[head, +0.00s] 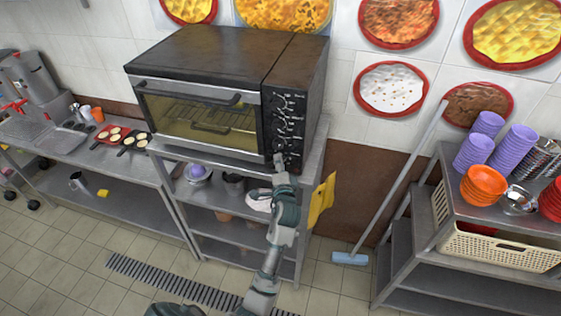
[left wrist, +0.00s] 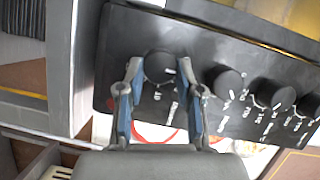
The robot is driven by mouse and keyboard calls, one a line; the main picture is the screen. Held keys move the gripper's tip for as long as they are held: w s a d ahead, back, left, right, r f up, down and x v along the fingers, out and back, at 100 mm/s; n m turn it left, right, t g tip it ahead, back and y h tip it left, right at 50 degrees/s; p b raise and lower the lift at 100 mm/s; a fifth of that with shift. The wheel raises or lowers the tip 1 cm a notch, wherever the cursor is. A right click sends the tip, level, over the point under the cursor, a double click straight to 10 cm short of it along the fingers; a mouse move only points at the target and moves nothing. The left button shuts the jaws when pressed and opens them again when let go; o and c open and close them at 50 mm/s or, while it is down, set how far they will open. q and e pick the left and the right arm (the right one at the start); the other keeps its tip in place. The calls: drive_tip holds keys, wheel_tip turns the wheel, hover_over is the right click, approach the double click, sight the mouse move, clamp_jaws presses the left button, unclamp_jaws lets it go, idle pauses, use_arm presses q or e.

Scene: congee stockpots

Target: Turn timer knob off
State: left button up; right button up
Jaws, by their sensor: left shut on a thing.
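The oven (head: 200,112) stands on a steel shelf unit, with a black control panel (head: 290,108) at its right side. In the left wrist view, the panel has several round black knobs in a row with white markings too small to read. My left gripper (head: 280,160) is at the lower end of the panel. In the left wrist view, its two fingers are shut on the end knob (left wrist: 158,66), one on each side. The neighbouring knobs (left wrist: 226,82) (left wrist: 273,95) stand free beside it. My right gripper is not in view.
A steel counter (head: 75,148) with food trays is at the left. A rack (head: 440,215) with purple cups (head: 474,151), orange bowls (head: 484,184) and a beige basket (head: 490,248) is at the right. A broom (head: 400,185) leans on the wall. A yellow cloth (head: 322,200) hangs beside the oven stand.

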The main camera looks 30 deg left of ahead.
use_arm(q)
drive_tip(key=shift+f+n+h, duration=0.2)
drive_tip(key=shift+n+h, duration=0.1)
idle(0.4)
drive_tip(key=o, duration=1.2)
drive_tip(key=shift+c, duration=0.2)
drive_tip(key=shift+r, duration=0.1)
drive_tip(key=v, duration=1.2)
drive_tip(key=shift+w, duration=0.2)
